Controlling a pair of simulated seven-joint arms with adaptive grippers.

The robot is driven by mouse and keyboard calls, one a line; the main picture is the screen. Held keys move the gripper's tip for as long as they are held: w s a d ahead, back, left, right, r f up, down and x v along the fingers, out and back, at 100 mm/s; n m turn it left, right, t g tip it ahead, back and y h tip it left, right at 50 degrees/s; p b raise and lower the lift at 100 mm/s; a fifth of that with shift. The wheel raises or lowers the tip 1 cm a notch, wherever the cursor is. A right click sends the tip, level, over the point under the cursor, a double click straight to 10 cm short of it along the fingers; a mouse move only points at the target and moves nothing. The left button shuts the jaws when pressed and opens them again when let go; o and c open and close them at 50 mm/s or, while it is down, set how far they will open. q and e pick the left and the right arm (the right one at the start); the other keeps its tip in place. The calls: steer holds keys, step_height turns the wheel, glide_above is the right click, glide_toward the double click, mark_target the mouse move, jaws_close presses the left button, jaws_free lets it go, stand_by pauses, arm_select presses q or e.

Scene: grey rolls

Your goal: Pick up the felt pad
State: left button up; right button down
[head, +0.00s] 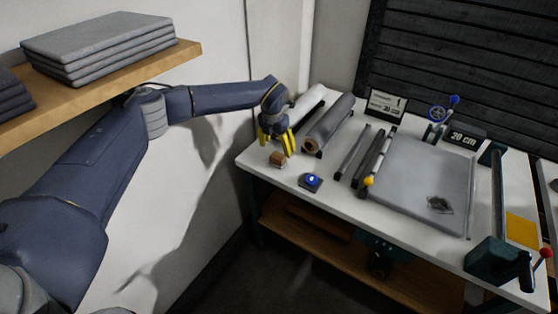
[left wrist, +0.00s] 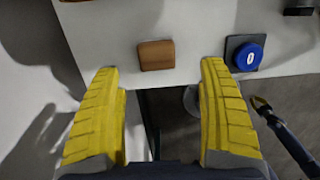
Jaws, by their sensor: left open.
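A small brown block with rounded edges (head: 278,159) lies on the white table near its left front edge. It may be the felt pad; I cannot tell its material. In the left wrist view the block (left wrist: 156,55) sits ahead of the fingertips, centred between them. My left gripper (head: 276,137), with yellow fingers, is above and just behind the block in the head view. It is open and empty, and its fingers (left wrist: 160,66) are apart from the block. A dark arm at the right of the left wrist view seems to be my right one; its small gripper (left wrist: 260,102) is unclear.
A blue button (head: 312,180) sits to the right of the block. Grey rolls (head: 329,123) lie behind it. A large grey sheet (head: 420,180) covers the table's middle. A wooden shelf (head: 110,85) with folded grey stacks is at upper left.

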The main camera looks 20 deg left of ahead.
mark_target(278, 156)
arm_select(q)
steer(key=shift+w+a+f, duration=0.1)
steer(key=shift+a+f, duration=0.1)
steer(key=shift+w+d+f, duration=0.1)
steer(key=shift+w+f, duration=0.05)
steer(key=shift+f, duration=1)
steer(key=shift+w+d+f, duration=0.1)
steer(key=shift+w+f, duration=0.1)
steer(key=shift+f, duration=0.9)
steer(key=shift+w+f, duration=0.15)
steer(key=shift+f, duration=1)
steer(key=shift+c, duration=0.6)
steer(key=c, duration=1.1)
